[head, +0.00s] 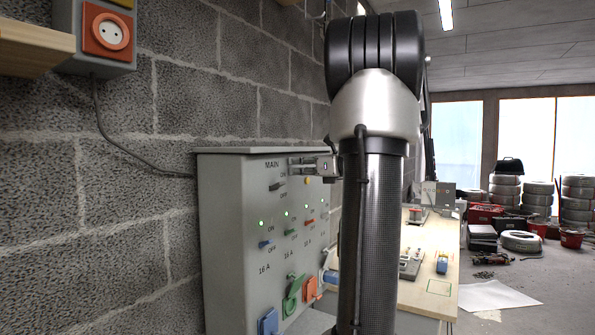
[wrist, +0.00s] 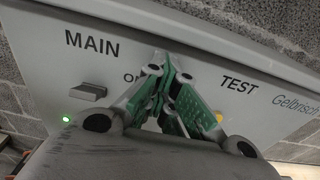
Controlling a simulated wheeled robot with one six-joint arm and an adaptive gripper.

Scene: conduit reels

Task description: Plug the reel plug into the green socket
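The green socket (head: 292,296) is low on the front of a grey panel box (head: 222,250), between a blue socket (head: 268,322) and an orange socket (head: 310,288). My gripper (head: 325,166) is at the upper right of the panel, well above the sockets. In the wrist view its green-padded fingers (wrist: 168,68) come together at the tips, between the words MAIN and TEST, with nothing visible held. I cannot make out the reel plug for certain. My arm hides part of the bench and the panel's right side.
A grey MAIN switch (head: 278,186) and a yellow button (head: 307,181) are on the panel, above several coloured switches with lit green lamps. A wooden bench (head: 425,295) with small devices stands behind my arm. A red wall socket (head: 108,32) hangs upper left.

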